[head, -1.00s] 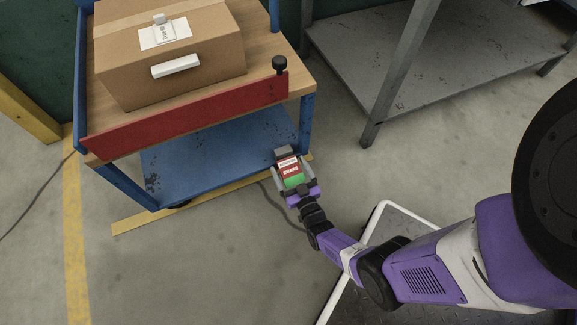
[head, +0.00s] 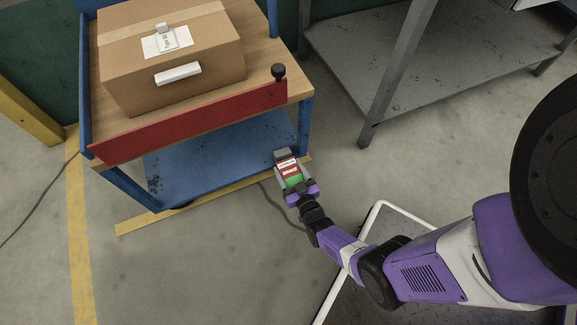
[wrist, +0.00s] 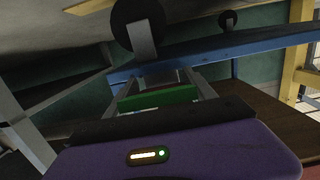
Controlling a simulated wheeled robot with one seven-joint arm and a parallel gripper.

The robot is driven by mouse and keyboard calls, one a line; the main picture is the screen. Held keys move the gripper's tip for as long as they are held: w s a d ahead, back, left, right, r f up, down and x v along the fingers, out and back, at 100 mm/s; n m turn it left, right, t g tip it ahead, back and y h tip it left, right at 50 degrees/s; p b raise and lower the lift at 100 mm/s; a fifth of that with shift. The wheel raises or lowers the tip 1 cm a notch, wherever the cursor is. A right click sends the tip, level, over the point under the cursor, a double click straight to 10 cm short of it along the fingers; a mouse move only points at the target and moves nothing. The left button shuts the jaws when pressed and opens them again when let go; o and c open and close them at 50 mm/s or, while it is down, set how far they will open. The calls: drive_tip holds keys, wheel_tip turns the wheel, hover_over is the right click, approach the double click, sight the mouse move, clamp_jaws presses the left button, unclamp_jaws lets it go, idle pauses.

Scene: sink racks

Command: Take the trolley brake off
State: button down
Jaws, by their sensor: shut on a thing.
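The trolley has a blue frame (head: 125,187), a wooden top and a blue lower shelf (head: 210,165). A brake part with a red, white and green label (head: 290,174) sits low at the trolley's near right corner. My gripper (head: 288,160) is there, its fingers on either side of this part and shut on it. In the wrist view the green face (wrist: 160,98) shows between the grey fingers, and a dark wheel (wrist: 137,24) is close above. The exact contact of the fingers is hidden.
A cardboard box (head: 172,65) rests on the trolley top behind a red board (head: 185,122) with a black knob (head: 278,71). A yellow strip (head: 150,222) lies on the floor by the trolley. A grey metal table (head: 400,60) stands to the right.

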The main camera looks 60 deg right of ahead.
drive_tip(key=r+g+y+p, duration=0.1)
drive_tip(key=g+p, duration=0.1)
drive_tip(key=p, duration=0.2)
drive_tip(key=shift+s+a+r+p, duration=0.1)
drive_tip(key=shift+r+p, duration=0.2)
drive_tip(key=shift+r, duration=0.05)
drive_tip(key=shift+s+r+g+y+p, duration=0.1)
drive_tip(key=shift+g+y+p, duration=0.65)
drive_tip(key=shift+p, duration=0.45)
drive_tip(key=shift+c, duration=1.6)
unclamp_jaws()
